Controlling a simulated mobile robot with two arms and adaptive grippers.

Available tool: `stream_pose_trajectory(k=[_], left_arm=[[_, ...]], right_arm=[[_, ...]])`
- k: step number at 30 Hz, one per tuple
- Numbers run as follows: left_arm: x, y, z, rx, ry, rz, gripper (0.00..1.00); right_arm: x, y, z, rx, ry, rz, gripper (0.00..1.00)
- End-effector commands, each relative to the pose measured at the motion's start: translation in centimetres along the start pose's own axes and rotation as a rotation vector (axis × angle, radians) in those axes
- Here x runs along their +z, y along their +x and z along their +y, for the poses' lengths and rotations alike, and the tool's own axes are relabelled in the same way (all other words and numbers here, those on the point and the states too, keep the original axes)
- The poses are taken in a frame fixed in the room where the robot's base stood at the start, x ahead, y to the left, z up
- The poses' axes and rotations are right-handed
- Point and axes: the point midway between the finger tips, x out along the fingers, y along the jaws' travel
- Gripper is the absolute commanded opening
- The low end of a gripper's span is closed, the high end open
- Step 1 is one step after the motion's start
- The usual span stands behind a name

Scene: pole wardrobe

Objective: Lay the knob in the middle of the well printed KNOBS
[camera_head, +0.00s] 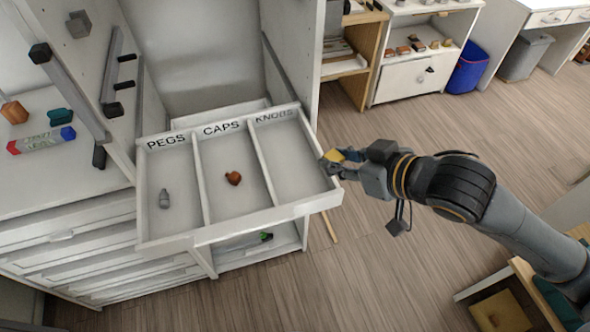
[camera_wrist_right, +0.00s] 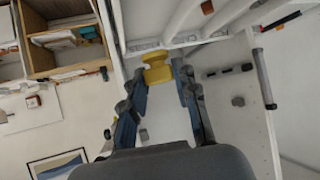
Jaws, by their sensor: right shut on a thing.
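A yellow knob (camera_head: 333,156) is held in the fingertips of my right gripper (camera_head: 332,165), just at the right edge of the drawer. The knob (camera_wrist_right: 157,68) also shows in the right wrist view between the fingers (camera_wrist_right: 160,76). The open drawer has three wells. The well printed KNOBS (camera_head: 288,160) is the rightmost and is empty. The middle well, printed CAPS (camera_head: 218,165), holds a brown-orange piece (camera_head: 233,178). The left well, printed PEGS (camera_head: 180,215), holds a grey peg (camera_head: 164,198). My left gripper is not seen.
A white counter (camera_head: 75,178) at left carries a coloured box (camera_head: 40,140), an orange object and a teal object. The wardrobe's side panel (camera_head: 308,60) rises behind the drawer's right side. A blue bin (camera_head: 469,67) stands far back. Open wooden floor lies right of the drawer.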

Motion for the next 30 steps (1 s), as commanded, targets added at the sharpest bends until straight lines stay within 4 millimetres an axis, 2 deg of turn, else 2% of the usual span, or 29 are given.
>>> stream_pose_trajectory(k=[1,9,11,18,24,30], left_arm=[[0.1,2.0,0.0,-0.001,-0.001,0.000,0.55],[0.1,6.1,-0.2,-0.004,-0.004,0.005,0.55],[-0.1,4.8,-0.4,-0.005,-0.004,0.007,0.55],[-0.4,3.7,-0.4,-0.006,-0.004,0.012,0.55],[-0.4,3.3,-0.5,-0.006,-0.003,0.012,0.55],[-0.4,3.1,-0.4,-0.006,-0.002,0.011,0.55]], right_arm=[[0.6,0.7,0.0,0.001,-0.005,0.007,0.00],[0.6,1.2,-0.3,-0.002,-0.019,0.000,0.00],[-0.4,2.3,-0.3,-0.006,-0.010,-0.005,0.00],[-1.5,7.9,0.0,-0.004,-0.012,-0.006,0.00],[0.1,12.5,0.3,-0.004,-0.011,-0.008,0.00],[0.7,14.6,0.4,-0.004,-0.014,-0.004,0.00]])
